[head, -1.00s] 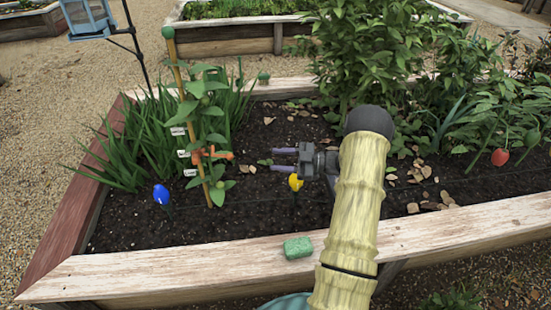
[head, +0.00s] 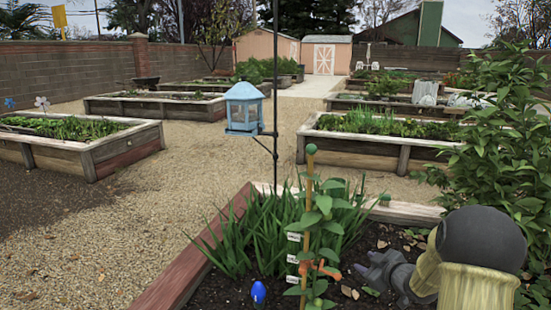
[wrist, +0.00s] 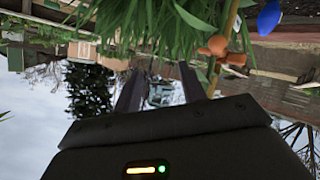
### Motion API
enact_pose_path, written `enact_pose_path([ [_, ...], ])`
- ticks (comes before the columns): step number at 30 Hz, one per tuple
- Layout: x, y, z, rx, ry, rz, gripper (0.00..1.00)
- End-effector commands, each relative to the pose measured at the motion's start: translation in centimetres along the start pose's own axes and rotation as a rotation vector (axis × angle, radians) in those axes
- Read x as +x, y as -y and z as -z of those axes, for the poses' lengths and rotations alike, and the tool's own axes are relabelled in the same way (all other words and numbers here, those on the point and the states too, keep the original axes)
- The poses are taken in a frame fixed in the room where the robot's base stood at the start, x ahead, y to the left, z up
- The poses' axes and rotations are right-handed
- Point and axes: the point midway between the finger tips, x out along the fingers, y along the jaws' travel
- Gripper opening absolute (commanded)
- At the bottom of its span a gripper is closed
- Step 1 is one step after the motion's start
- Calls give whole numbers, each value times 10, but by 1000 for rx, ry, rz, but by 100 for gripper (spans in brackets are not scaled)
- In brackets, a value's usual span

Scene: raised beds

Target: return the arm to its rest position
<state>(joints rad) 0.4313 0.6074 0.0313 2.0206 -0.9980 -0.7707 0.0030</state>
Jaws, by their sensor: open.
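My arm comes in at the lower right of the head view, over the near raised bed. My gripper (head: 366,268) points left, just right of the staked plant. In the wrist view, which is upside down, its two fingers (wrist: 160,88) stand apart with nothing held between them. The far ends of the fingers reach in front of strappy leaves and a distant background. In the head view the gripper is partly dark and small against the soil.
The staked plant (head: 323,221) has an orange clip (head: 319,270) and white labels. A blue bulb-shaped thing (head: 258,292) stands at its left. A blue lantern-like feeder (head: 243,108) hangs on a dark pole behind. A leafy bush (head: 500,150) is at right. Gravel (head: 130,215) lies open at left.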

Motion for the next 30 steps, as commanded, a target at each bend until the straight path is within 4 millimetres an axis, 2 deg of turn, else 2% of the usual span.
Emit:
enact_pose_path([
  [1,-8,8,9,29,62,-25,41],
  [3,-20,19,12,84,157,-56,41],
  [8,-60,58,11,231,377,-101,41],
  [15,-137,138,1,461,671,-87,41],
  [25,-218,228,-6,674,925,7,41],
  [30,-231,216,18,679,931,8,41],
])
